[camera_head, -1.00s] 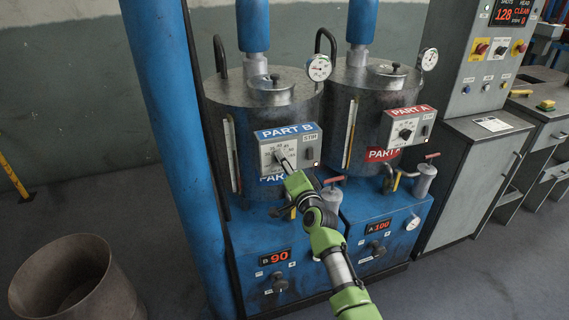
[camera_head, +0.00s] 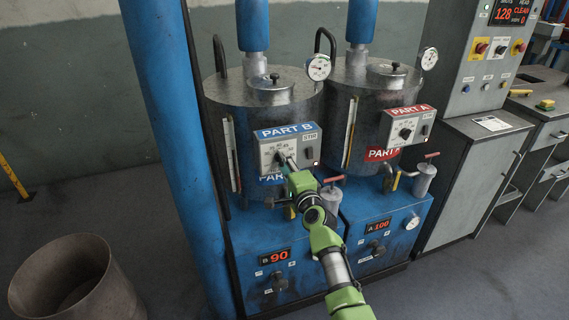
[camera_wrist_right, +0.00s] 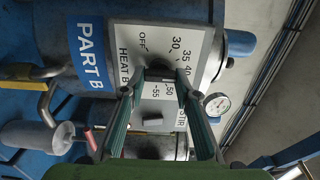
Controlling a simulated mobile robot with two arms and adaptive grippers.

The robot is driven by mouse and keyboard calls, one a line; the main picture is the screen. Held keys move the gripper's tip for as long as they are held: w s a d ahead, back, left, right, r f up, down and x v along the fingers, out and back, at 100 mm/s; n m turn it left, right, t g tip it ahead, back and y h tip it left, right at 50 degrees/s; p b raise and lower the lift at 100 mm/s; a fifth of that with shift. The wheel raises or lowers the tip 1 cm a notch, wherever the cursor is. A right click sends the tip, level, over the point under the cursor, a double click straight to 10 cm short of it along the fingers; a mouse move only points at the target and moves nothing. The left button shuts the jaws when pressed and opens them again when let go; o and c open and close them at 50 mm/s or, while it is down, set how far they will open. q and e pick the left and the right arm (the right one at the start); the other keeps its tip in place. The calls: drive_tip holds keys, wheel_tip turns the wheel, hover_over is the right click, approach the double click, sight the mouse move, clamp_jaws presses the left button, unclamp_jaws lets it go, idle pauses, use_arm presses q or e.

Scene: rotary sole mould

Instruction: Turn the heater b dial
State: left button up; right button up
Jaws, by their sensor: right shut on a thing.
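The heater B dial is a small dark knob (camera_wrist_right: 159,71) on the grey "PART B" control box (camera_head: 302,160), ringed by a printed scale from OFF through 30, 35 and 40 to 55. My right gripper (camera_wrist_right: 161,80) is shut on the dial, with one finger on each side of it in the wrist view. In the head view the right gripper (camera_head: 281,158) reaches the box front from below right and partly covers the dial. Which mark the dial points to cannot be told. My left gripper is not in view.
A STIR switch (camera_wrist_right: 153,120) sits beside the dial. The similar "PART A" box (camera_head: 409,126) is to the right. Valves and a red-handled pump (camera_head: 331,195) stand close below the box. A blue column (camera_head: 172,120) rises at left; an open bin (camera_head: 75,285) stands on the floor.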

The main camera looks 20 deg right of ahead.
drive_tip(key=shift+f, duration=0.1)
drive_tip(key=o, duration=1.1)
drive_tip(key=s, duration=1.2)
drive_tip(key=shift+d, duration=0.2)
